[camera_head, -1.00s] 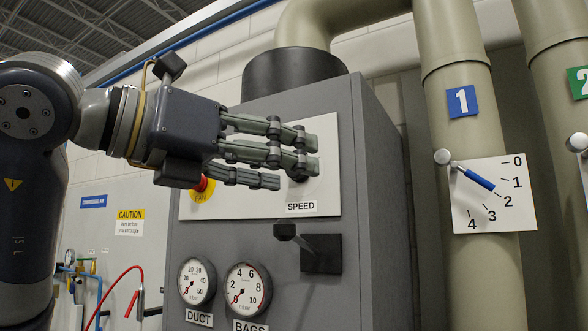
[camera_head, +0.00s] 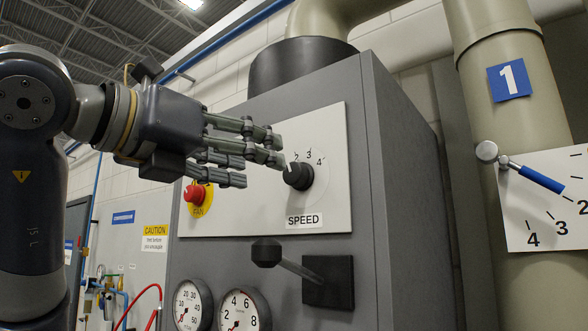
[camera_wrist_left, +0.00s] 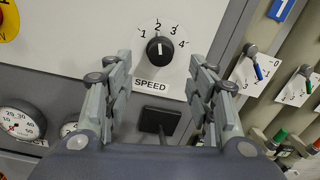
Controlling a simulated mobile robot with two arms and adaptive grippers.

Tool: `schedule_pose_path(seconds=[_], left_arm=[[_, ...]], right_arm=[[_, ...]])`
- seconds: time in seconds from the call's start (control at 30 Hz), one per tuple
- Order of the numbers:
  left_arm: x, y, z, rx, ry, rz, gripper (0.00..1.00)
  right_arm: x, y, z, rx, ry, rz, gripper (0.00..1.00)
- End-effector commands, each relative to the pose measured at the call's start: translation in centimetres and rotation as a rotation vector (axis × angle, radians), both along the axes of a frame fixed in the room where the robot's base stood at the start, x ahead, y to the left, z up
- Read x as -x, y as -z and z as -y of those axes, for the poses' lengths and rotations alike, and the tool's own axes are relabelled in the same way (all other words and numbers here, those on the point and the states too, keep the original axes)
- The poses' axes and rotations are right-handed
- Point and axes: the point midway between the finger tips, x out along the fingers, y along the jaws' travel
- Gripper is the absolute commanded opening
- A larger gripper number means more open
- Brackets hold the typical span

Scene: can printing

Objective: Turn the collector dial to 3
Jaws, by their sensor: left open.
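The collector dial is a round black knob (camera_head: 299,176) on a white panel marked SPEED, with numbers on an arc above it. It also shows in the left wrist view (camera_wrist_left: 160,49), with 1 to 4 around it. Its white pointer mark points up, near 2. My left gripper (camera_head: 264,168) is open and empty. In the head view its fingertips lie just left of the knob, partly over the panel. In the left wrist view the fingers stand apart on either side below the knob; contact is not visible. My right gripper is not in view.
A red FAN button (camera_head: 195,193) is left of the knob, below my fingers. A black lever (camera_head: 268,253) sticks out below the panel. Two gauges (camera_head: 240,312) are lower left. A pipe valve (camera_head: 488,153) with a numbered plate is at right.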

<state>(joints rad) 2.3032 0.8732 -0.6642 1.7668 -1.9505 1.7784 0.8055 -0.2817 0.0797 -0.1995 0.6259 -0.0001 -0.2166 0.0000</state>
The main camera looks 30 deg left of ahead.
Motion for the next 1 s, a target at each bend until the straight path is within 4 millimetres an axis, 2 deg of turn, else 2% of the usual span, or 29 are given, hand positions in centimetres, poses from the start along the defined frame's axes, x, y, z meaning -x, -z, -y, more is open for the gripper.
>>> schedule_pose_path(seconds=[0.1, 0.27, 0.37, 0.63, 0.83, 0.87, 1.0], left_arm=[[-2.6, -0.3, 0.2, -0.002, -0.002, -0.007, 0.51], [-5.5, -0.2, 0.6, -0.002, -0.001, -0.006, 0.51], [-6.8, -0.2, 0.7, -0.001, 0.000, -0.005, 0.51], [-8.3, 0.0, 0.9, -0.001, 0.000, -0.001, 0.51], [-8.3, 0.0, 0.9, -0.001, 0.000, -0.001, 0.51], [-8.3, 0.0, 0.9, -0.001, 0.000, -0.001, 0.47], [-8.3, 0.0, 0.9, -0.001, 0.000, -0.002, 0.15]], right_arm=[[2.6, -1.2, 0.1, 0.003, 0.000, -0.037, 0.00], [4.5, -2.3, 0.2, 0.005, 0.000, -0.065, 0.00], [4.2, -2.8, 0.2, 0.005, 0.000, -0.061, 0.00], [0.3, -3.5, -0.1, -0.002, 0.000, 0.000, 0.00], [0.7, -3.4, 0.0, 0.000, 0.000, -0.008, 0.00], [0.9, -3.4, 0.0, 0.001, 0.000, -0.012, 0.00], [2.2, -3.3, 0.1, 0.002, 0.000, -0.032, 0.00]])
